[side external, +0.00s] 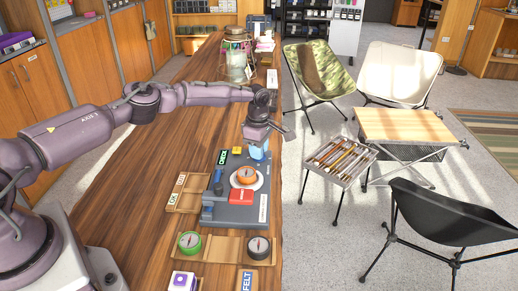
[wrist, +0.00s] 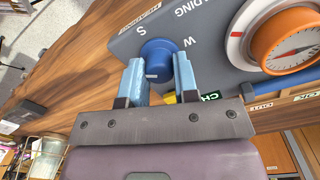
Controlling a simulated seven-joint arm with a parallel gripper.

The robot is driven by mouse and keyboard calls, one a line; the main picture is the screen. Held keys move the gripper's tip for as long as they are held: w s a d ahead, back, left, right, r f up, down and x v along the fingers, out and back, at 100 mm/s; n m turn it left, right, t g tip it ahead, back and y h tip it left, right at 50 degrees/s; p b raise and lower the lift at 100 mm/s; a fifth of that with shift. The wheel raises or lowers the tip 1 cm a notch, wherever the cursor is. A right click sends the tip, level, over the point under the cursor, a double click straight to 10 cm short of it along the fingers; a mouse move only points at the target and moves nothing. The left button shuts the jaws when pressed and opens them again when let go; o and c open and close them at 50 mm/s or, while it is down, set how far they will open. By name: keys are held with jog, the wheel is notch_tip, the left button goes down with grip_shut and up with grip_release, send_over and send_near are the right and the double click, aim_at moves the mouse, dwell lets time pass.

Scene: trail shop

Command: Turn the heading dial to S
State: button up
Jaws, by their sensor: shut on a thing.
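The heading dial is a round blue knob (wrist: 157,58) on a grey panel (wrist: 215,25). In the wrist view the letter S is up and left of it and W is to its right; other letters are hidden. A small pale mark shows on the knob's lower part; I cannot tell if it is the pointer. My gripper (wrist: 156,82) has its two blue fingers on either side of the knob, shut on it. In the side view my gripper (side external: 258,151) is at the far end of the panel (side external: 230,212) and hides the dial.
An orange compass (side external: 245,175) sits on the panel's white ring, beside a red block (side external: 240,196). A wooden tray (side external: 187,206) lies left of the panel. Nearer are a green compass (side external: 190,243) and a black one (side external: 259,247). A glass jar (side external: 238,64) stands farther back. Bare counter lies at left.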

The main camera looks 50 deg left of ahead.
jog(key=m, duration=0.5)
jog(key=shift+m, duration=0.3)
jog(key=m, duration=0.5)
jog(key=shift+m, duration=0.4)
jog(key=o, duration=0.9)
jog(key=shift+o, duration=0.2)
notch_tip(320, 180, up, 13)
jog(key=shift+a, duration=0.15)
jog(key=shift+s, duration=0.1)
